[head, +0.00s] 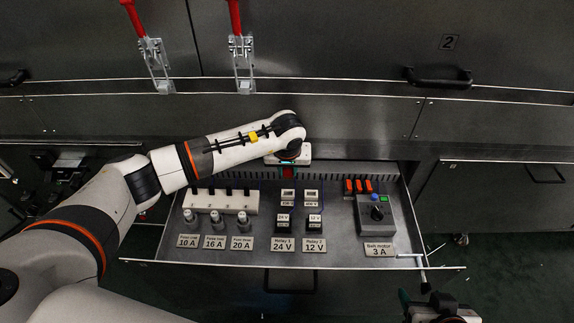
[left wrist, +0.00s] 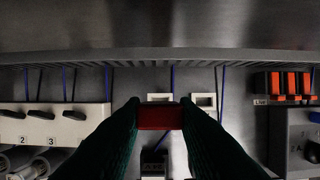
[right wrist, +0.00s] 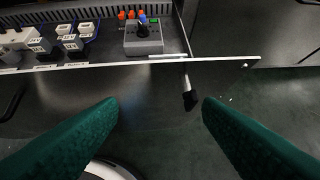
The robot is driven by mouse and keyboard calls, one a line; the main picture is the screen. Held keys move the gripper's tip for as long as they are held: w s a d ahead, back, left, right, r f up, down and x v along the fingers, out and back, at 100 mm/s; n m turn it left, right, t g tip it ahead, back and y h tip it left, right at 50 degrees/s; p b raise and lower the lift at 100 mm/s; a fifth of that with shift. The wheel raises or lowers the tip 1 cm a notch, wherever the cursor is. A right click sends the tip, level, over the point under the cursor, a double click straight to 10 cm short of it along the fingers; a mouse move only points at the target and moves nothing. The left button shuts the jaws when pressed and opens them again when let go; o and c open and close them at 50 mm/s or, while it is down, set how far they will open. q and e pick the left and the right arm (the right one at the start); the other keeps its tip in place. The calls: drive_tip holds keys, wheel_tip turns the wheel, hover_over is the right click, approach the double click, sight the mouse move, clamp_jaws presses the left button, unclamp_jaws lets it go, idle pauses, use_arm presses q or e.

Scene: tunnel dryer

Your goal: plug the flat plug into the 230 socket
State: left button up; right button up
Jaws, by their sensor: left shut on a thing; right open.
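My left gripper (head: 288,163) reaches in from the left over the back of the open drawer. In the left wrist view its green fingers (left wrist: 160,108) are shut on a red block (left wrist: 160,119), which also shows below the hand in the head view (head: 288,174). Its underside is hidden, and I cannot tell whether it is the flat plug. It hangs near two white-framed sockets (head: 288,193) (head: 311,194); contact is unclear. I can read no 230 label. My right gripper (right wrist: 160,107) is open and empty in front of the drawer.
The drawer (head: 340,245) holds a white switch strip (head: 220,201), several fuses (head: 216,220), 24 V and 12 V relays (head: 283,221), orange pieces (head: 358,186) and a grey dial box (head: 375,216). Its back wall is slotted. Bare drawer floor shows between the relays and dial box.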

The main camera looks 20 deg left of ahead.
use_arm(q)
drive_tip(key=shift+f, duration=0.15)
use_arm(e)
drive_tip(key=shift+s+f, duration=0.1)
use_arm(q)
drive_tip(key=shift+f+b, duration=0.85)
drive_tip(key=shift+f, duration=0.25)
drive_tip(key=shift+f+b, duration=0.25)
drive_tip(key=shift+b, duration=0.15)
wheel_tip(320, 180, down, 2)
drive_tip(key=shift+b, duration=0.8)
drive_tip(key=shift+f+b, duration=0.4)
drive_tip(key=shift+f, duration=0.1)
use_arm(e)
drive_tip(key=w+a+r+t+y, duration=0.2)
drive_tip(key=w+r+t, duration=0.1)
drive_tip(key=r+t, duration=0.3)
drive_tip(key=w+a+r+t+y, duration=0.1)
drive_tip(key=w+a+r+t, duration=0.1)
drive_tip(key=w+r+t, duration=0.2)
wheel_tip(320, 180, up, 6)
drive_tip(key=t, duration=0.3)
drive_tip(key=shift+a+n+y, duration=0.15)
drive_tip(key=shift+n+y, duration=0.15)
drive_tip(key=shift+y, duration=0.1)
